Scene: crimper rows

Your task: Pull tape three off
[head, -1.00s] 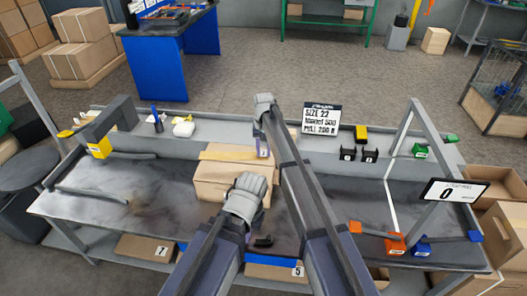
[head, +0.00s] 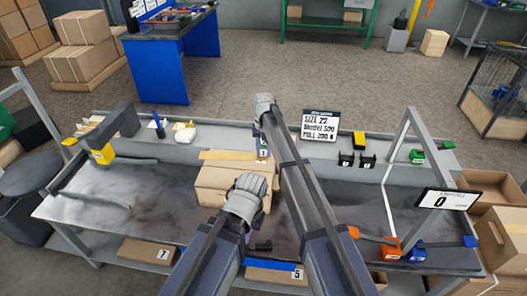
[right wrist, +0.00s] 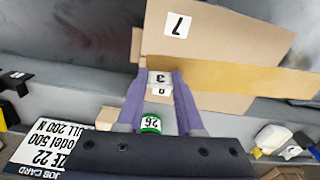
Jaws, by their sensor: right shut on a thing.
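A cardboard box (head: 226,184) stands mid-bench, with a tan strip of tape (head: 225,155) along its top far edge. In the right wrist view the tape (right wrist: 245,75) runs to a white tab marked 3 (right wrist: 160,77) between my fingertips. My right gripper (right wrist: 159,88) is shut on this tab; it also shows at the box's far right corner in the head view (head: 262,150). A green piece marked 26 (right wrist: 151,124) shows between the fingers.
A grey frame with a display reading 0 (head: 446,199) stands at the right end. The bench left of the box is mostly clear.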

